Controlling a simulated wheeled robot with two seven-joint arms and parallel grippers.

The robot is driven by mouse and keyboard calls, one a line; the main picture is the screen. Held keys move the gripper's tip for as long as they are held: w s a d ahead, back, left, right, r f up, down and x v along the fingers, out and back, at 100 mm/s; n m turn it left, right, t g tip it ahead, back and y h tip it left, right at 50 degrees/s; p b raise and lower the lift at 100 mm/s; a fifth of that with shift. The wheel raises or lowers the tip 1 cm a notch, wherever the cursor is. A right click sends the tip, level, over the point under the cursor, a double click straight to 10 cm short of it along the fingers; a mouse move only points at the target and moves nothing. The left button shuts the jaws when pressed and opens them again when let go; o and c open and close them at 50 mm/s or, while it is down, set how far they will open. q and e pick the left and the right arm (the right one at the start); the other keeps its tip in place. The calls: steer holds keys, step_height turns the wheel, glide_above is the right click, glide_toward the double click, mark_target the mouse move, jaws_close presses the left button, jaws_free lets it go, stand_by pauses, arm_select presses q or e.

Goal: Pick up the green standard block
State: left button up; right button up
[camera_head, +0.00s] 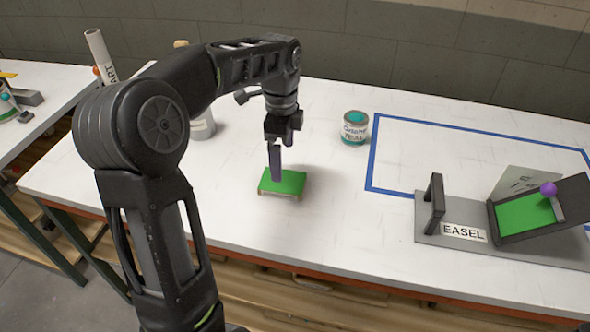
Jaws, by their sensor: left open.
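The green standard block (284,184) lies flat on the white table, a low block with a green top and a lighter lower edge. My left gripper (275,178) points straight down over the left part of the block's top and hides some of it. The fingers line up one behind the other in this view, so the gap between them does not show. Whether the fingertips touch the block cannot be told.
A grey easel (428,229) holding a green panel (524,214) stands at the right. A teal paint can (355,128) stands behind the block, near a blue taped outline (371,165). A grey container (203,128) stands behind my left arm. The table is clear around the block.

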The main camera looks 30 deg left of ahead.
arm_select(q)
steer(key=shift+s+r, duration=0.1)
steer(key=shift+s, duration=0.15)
steer(key=shift+w+f, duration=0.1)
steer(key=shift+f, duration=1.25)
steer(key=shift+f, duration=0.1)
step_height(320, 180, down, 5)
steer(key=shift+a+p, duration=0.1)
steer(key=shift+p, duration=0.45)
steer(key=shift+c, duration=0.6)
steer(key=c, duration=1.4)
steer(key=shift+w, duration=0.1)
step_height(320, 180, up, 10)
steer(key=shift+b, duration=0.35)
